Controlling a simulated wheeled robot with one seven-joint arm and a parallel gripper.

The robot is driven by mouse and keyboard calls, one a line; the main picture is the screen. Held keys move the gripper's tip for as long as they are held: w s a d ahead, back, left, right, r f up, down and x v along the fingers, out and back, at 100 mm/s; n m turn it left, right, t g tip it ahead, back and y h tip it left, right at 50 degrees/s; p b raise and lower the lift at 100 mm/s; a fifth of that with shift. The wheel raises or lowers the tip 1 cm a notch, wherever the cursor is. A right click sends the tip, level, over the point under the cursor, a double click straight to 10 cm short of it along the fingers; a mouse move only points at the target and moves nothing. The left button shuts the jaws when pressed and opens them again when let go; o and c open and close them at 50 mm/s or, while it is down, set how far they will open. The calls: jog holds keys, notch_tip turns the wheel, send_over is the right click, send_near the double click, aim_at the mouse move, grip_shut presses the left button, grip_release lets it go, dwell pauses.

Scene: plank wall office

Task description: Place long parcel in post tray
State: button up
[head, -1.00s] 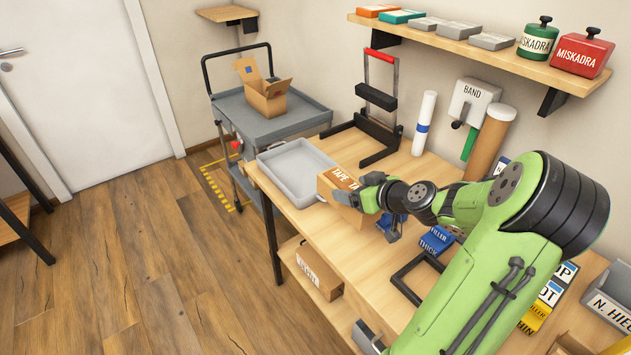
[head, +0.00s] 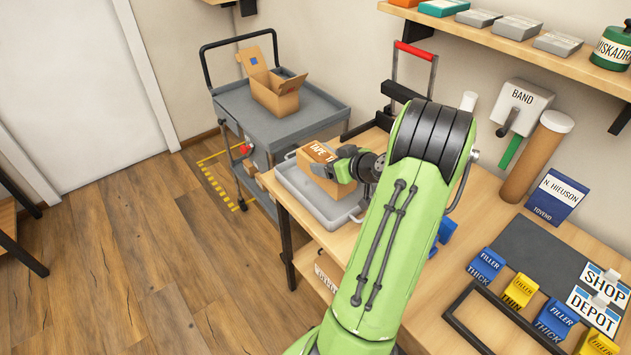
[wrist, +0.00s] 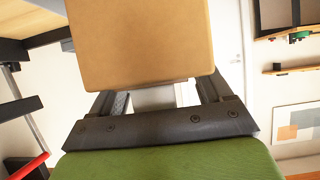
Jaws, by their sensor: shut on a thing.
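The long parcel is a brown box (head: 318,164) with a white-lettered tape label on top, in the head view. My gripper (head: 342,168) is shut on it from the right side. The parcel is over the grey post tray (head: 294,188) at the left end of the bench; whether it touches the tray floor is hidden. In the wrist view the parcel (wrist: 142,40) fills the upper middle, between the dark fingers of my gripper (wrist: 155,95). My arm hides part of the tray's right side.
A grey cart (head: 258,117) with an open carton (head: 273,88) stands behind the bench's left end. Filler boxes (head: 486,264) and a black frame (head: 480,318) lie to the right.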

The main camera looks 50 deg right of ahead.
notch_tip(320, 180, down, 8)
jog(key=shift+s+r+b, duration=0.1)
jog(key=shift+b, duration=0.7)
jog(key=o, duration=1.2)
